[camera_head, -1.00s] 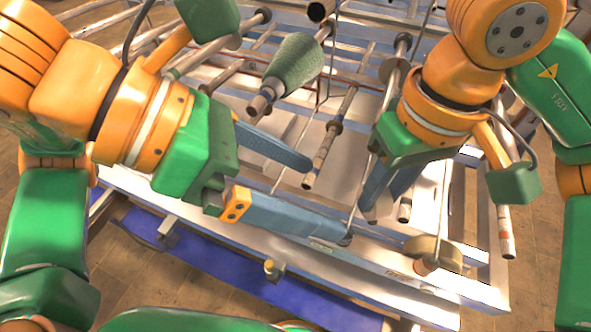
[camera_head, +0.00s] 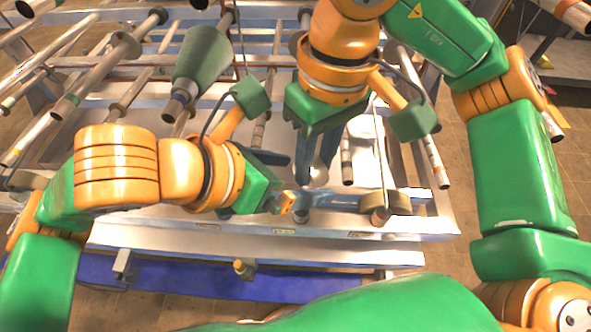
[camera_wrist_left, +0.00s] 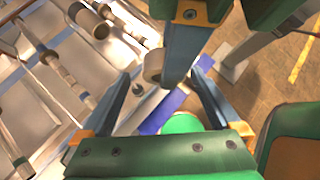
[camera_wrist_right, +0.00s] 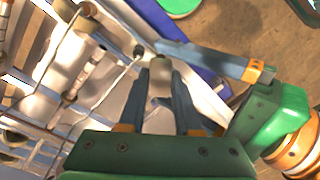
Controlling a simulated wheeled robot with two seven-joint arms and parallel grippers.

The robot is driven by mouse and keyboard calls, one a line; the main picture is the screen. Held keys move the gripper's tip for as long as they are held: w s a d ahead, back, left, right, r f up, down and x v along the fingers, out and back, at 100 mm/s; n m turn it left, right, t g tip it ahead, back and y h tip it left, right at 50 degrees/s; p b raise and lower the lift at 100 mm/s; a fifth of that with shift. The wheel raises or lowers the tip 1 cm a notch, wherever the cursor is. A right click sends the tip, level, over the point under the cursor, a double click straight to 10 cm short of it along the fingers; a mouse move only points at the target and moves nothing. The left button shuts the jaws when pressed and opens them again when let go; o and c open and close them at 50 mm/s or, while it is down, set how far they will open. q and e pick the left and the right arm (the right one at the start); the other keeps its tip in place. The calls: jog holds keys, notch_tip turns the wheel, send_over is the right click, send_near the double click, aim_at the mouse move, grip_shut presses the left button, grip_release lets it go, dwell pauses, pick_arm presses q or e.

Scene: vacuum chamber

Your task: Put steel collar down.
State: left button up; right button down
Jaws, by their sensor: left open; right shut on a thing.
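The steel collar (camera_wrist_left: 154,68), a short pale ring, shows in the left wrist view at the tip of my right gripper's finger. In the right wrist view the collar (camera_wrist_right: 160,70) sits between the tips of my right gripper (camera_wrist_right: 160,80), which is shut on it. In the head view my right gripper (camera_head: 314,178) points down over the near edge of the frame, and its fingers partly hide the collar. My left gripper (camera_head: 312,186) is open close beside it. In the left wrist view the open left fingers (camera_wrist_left: 160,82) stand either side of the collar, with no clear contact.
A metal rack of rods and pipes (camera_head: 125,50) fills the back, with a green cone (camera_head: 202,58) on one rod. A tan block (camera_head: 410,201) with a short pipe stands right of the grippers. A blue rail (camera_head: 190,275) runs along the front.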

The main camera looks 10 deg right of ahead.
pick_arm(q)
jog(key=shift+w, duration=0.1)
grip_shut()
pick_arm(e)
jog(key=c, duration=0.6)
grip_release()
jog(key=shift+o, duration=0.4)
jog(key=shift+r, duration=0.1)
